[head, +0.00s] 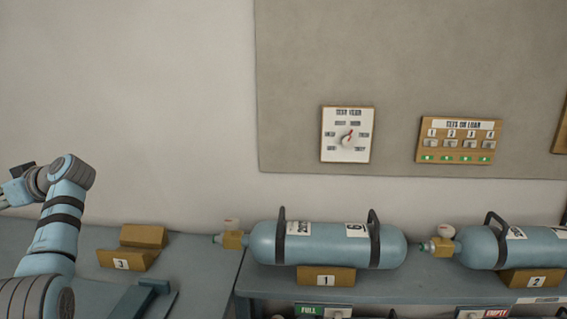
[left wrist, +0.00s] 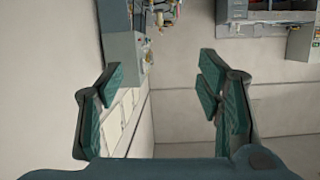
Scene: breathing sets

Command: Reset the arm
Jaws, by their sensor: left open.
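My left arm (head: 58,225) comes in from the left in the head view, bent at the wrist above the left bench. Its gripper end lies at the left picture edge, partly cut off. In the left wrist view my left gripper (left wrist: 160,85) is open, its two green-padded fingers wide apart with nothing between them. It points toward open room, with floor and wall beyond. My right gripper is in neither view.
Blue cylinders lie on cradle 1 (head: 326,277) and cradle 2 (head: 530,279). Cradle 3 (head: 133,249) is empty on the left bench (head: 195,262). A dial panel (head: 347,134) and a panel with several green lights (head: 458,139) hang on the wall board (head: 400,60).

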